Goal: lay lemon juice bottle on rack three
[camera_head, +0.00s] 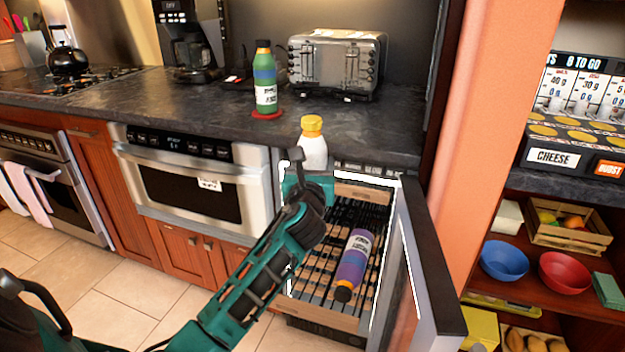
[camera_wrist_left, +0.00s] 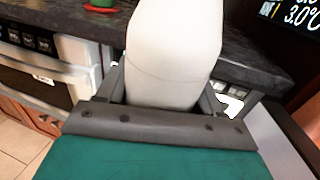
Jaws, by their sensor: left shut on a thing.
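A white bottle with a yellow cap (camera_head: 313,147), taken to be the lemon juice bottle, is held upright by my left gripper (camera_head: 308,172). The white body of the bottle also fills the upper middle of the left wrist view (camera_wrist_left: 172,55), with a finger on each side. The bottle is above the open cooler beneath the counter. In the cooler, a wooden-slatted rack (camera_head: 305,262) is in view, partly hidden by my left arm. I cannot tell which rack is number three. My right gripper is not in view.
The open cooler door (camera_head: 425,265) stands at the right of the rack. The dark counter edge (camera_head: 385,145) is just behind the held bottle. A green bottle (camera_head: 265,85) on a red coaster and a toaster (camera_head: 338,62) stand on the counter.

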